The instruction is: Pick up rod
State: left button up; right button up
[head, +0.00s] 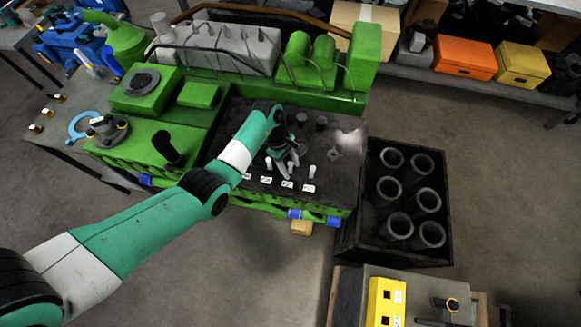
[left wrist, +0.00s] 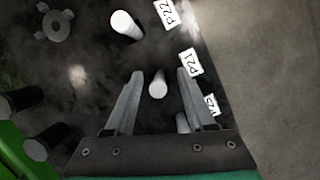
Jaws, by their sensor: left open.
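Several short pale rods stand upright from the dark top plate (head: 345,165) of the green engine, beside small white labels. My left gripper (head: 288,160) is above this plate, jaws open and pointing down. In the left wrist view, one rod (left wrist: 158,88) lies between the open fingers of the left gripper (left wrist: 160,75), near the label P21 (left wrist: 191,67). A clear gap shows on each side of it. Another rod (left wrist: 126,25) stands beyond, near the label P22 (left wrist: 167,13). A third rod (left wrist: 182,123) is partly hidden by the gripper. My right gripper is out of view.
A black crate (head: 350,243) with several upright grey cylinders stands right of the engine. Dark round posts (left wrist: 20,101) and a flanged part (left wrist: 55,26) stand on the plate near the gripper. A yellow control box (head: 386,300) is at the front.

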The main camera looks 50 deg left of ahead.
pick_arm(q)
grip_shut()
jog(key=shift+r, duration=0.2)
dwell(0.4)
